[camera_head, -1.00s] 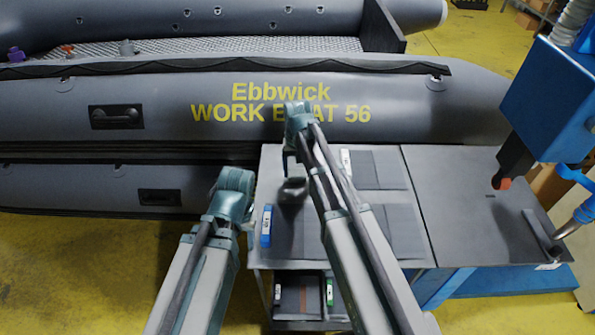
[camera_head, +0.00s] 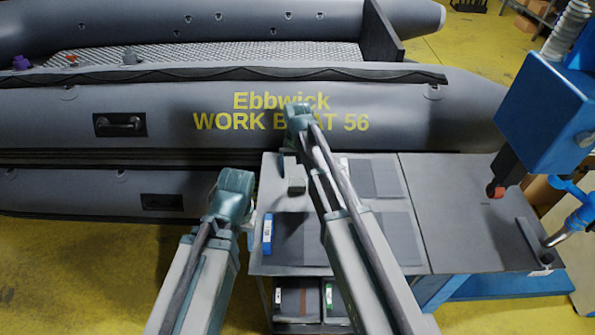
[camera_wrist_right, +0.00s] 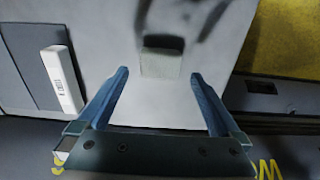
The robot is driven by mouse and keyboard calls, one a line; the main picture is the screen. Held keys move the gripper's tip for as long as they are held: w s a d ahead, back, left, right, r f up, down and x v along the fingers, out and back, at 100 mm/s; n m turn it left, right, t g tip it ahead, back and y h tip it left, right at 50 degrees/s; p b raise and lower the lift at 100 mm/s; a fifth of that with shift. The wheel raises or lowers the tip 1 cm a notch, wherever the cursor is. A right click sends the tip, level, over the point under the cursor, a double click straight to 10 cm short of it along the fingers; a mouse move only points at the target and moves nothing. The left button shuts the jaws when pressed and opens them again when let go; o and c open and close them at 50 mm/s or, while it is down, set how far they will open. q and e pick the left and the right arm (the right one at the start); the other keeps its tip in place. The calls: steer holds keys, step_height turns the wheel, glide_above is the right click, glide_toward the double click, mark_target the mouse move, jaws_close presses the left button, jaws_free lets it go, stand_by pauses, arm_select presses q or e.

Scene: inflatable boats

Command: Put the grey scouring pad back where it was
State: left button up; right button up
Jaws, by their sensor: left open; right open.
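The grey scouring pad (camera_head: 296,187) is a small grey-green block at the left part of the grey cart top (camera_head: 272,190). In the right wrist view the pad (camera_wrist_right: 162,58) lies against the pale grey surface, just beyond and between the fingertips, with dark shadows around it. My right gripper (camera_head: 289,162) is open above the cart's left part; its two blue fingers (camera_wrist_right: 159,76) are spread with nothing between them. My left gripper (camera_head: 249,219) is open and empty, left of the cart's edge. I cannot tell the exact gap between the right fingertips and the pad.
A grey inflatable boat (camera_head: 180,122) runs behind the cart. A blue machine (camera_head: 545,105) stands at right. Lower trays (camera_head: 299,301) sit below.

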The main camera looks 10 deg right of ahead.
mark_target(297, 181)
step_height(297, 181, up, 8)
steer(key=p, duration=0.7)
arm_select(q)
step_height(297, 181, up, 8)
arm_select(e)
steer(key=s+a+n, duration=0.3)
steer(key=s, duration=0.8)
steer(key=s+a+n+h, duration=0.1)
steer(key=s+a+n, duration=0.2)
steer(key=s, duration=0.7)
steer(key=shift+s+a+r, duration=0.2)
steer(key=shift+s+a, duration=0.15)
steer(key=shift+a, duration=0.2)
step_height(297, 181, down, 7)
steer(key=b, duration=0.6)
steer(key=shift+r, duration=0.2)
arm_select(q)
step_height(297, 181, down, 6)
arm_select(e)
steer(key=shift+r, duration=0.2)
